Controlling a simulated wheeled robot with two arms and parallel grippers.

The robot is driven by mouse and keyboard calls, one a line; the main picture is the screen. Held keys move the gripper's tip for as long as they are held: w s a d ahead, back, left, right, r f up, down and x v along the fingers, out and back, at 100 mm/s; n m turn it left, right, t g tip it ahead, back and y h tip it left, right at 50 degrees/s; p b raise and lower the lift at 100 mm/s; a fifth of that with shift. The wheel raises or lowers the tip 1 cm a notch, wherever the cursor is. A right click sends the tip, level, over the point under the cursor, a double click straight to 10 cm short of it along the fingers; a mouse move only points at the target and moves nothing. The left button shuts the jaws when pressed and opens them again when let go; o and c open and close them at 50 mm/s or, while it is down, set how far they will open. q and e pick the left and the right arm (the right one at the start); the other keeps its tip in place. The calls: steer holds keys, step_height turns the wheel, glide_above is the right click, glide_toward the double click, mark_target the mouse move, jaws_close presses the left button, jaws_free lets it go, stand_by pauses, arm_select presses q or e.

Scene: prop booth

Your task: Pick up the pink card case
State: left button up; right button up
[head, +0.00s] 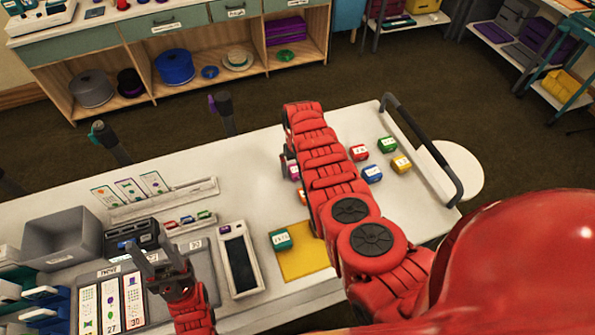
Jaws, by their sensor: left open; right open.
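The pink card case (293,172) lies on the white tabletop (255,150), partly hidden behind my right arm. My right arm reaches over the table, and its forearm covers most of my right gripper (287,160). The little of it that shows is close beside the pink case; I cannot tell whether they touch. My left gripper (160,259) is open and empty above the grey tray at the lower left, far from the pink case.
Red (359,152), green (387,144), yellow (401,165) and blue (372,174) cases lie right of my arm. A teal case (280,239) sits on a yellow mat (303,264). A grey bin (62,238) and a dark-screened device (239,260) stand left. A black rail (425,140) edges the right end.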

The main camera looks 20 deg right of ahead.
steer(key=shift+f, duration=0.25)
steer(key=c, duration=1.4)
steer(key=shift+r, duration=0.15)
steer(key=shift+c, duration=0.2)
